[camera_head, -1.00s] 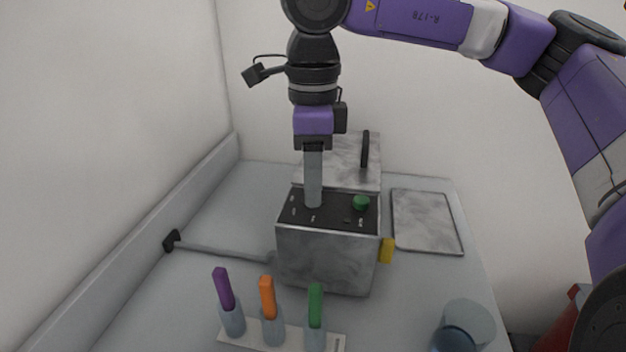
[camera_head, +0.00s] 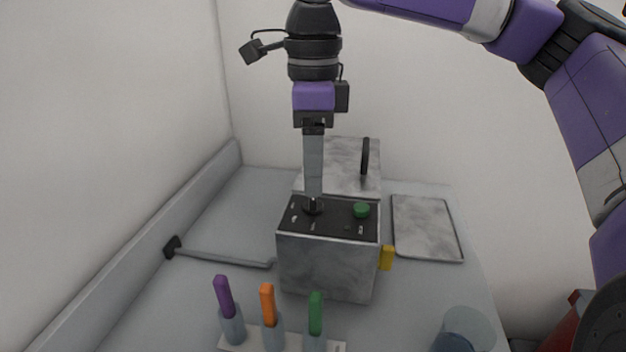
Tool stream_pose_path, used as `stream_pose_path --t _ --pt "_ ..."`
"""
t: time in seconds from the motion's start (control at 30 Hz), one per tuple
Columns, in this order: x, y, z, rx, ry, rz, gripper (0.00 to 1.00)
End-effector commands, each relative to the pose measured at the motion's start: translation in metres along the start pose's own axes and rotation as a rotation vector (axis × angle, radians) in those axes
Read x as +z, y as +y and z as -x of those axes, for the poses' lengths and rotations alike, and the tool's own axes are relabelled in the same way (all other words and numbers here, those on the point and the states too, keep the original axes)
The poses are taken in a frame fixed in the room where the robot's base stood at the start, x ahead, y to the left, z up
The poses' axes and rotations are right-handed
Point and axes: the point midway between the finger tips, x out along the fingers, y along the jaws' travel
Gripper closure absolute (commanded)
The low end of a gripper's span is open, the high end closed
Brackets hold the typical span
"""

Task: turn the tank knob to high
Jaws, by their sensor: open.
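The tank (camera_head: 325,265) is a grey metal box near the middle of the table with a dark sloped panel on top. A black knob (camera_head: 313,208) stands on the left part of that panel, among small pale marks too small to read. A green knob or button (camera_head: 361,210) is on the panel's right side. My gripper (camera_head: 313,196) points straight down directly above the black knob, its fingertips at or just over the knob's top. It is open; the finger seen from here hides part of the knob. I cannot tell which way the knob points.
A lid with a black handle (camera_head: 365,157) stands behind the panel. A yellow part (camera_head: 386,257) sticks out at the tank's right. Purple (camera_head: 223,296), orange (camera_head: 267,305) and green (camera_head: 315,313) handled items stand in front. A flat tray (camera_head: 427,228) and a glass (camera_head: 464,330) are right.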

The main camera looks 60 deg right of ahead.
Motion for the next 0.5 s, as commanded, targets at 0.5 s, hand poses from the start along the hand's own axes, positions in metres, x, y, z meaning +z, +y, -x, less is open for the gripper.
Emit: stream_pose_path --t 0.5 --pt "0.000 0.000 0.038 0.001 -0.001 0.002 0.42"
